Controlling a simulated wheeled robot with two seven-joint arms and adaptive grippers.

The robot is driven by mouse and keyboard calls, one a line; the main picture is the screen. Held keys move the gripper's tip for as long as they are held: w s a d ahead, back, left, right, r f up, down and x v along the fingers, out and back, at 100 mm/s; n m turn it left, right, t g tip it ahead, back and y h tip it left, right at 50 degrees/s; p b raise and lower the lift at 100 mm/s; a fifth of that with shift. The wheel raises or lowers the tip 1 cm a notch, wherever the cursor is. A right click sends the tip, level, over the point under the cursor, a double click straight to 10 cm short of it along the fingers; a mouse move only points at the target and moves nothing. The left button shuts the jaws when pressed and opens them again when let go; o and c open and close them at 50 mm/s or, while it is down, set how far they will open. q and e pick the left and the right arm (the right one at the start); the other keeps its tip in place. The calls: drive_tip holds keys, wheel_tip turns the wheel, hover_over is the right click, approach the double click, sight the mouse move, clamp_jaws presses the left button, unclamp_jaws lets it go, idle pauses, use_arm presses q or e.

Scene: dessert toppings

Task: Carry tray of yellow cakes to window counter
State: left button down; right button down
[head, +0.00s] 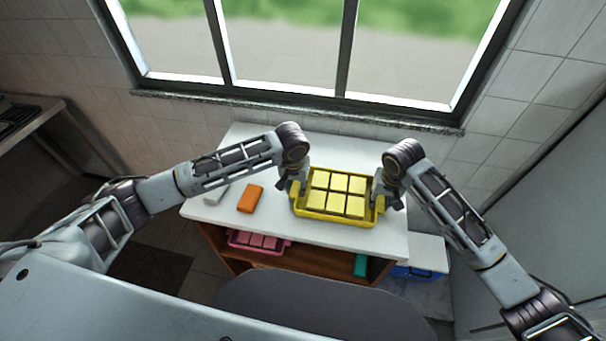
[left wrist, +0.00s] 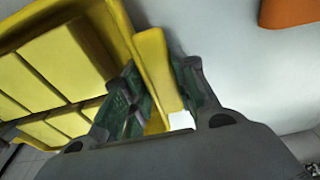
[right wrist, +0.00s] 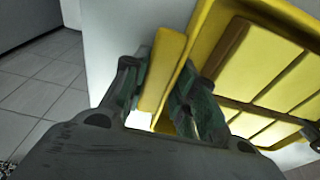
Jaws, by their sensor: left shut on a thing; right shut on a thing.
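The yellow tray (head: 334,217) holds several yellow cakes (head: 338,194) in two rows. It is at the white counter (head: 225,217) under the window; I cannot tell whether it rests on the top or hangs just above it. My left gripper (head: 294,190) is shut on the tray's left handle, which shows between its fingers in the left wrist view (left wrist: 155,75). My right gripper (head: 379,193) is shut on the right handle, which shows between its fingers in the right wrist view (right wrist: 162,75). The fingertips are partly hidden in the head view.
An orange block (head: 250,199) and a small white item (head: 216,194) lie on the counter left of the tray. A pink tray (head: 259,242) and a teal item (head: 361,265) sit on the shelf below. A blue tray (head: 412,272) stands lower right. The window sill (head: 300,108) is behind.

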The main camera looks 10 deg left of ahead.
use_arm(q)
drive_tip(key=shift+w+a+f, duration=0.1)
drive_tip(key=shift+a+f, duration=0.2)
use_arm(e)
drive_tip(key=shift+w+d+f, duration=0.1)
drive_tip(key=shift+d+f, duration=0.2)
use_arm(q)
drive_tip(key=c, duration=1.4)
unclamp_jaws()
drive_tip(key=shift+c, duration=0.2)
use_arm(e)
drive_tip(key=c, duration=1.4)
unclamp_jaws()
drive_tip(key=shift+c, duration=0.2)
use_arm(q)
drive_tip(key=shift+o, duration=1.2)
use_arm(e)
drive_tip(key=shift+o, duration=1.2)
use_arm(q)
drive_tip(key=shift+o, duration=0.3)
drive_tip(key=shift+d, duration=0.15)
use_arm(e)
drive_tip(key=shift+o, duration=0.3)
drive_tip(key=shift+a, duration=0.15)
drive_tip(key=shift+a, duration=0.1)
use_arm(q)
drive_tip(key=shift+d+r, duration=0.1)
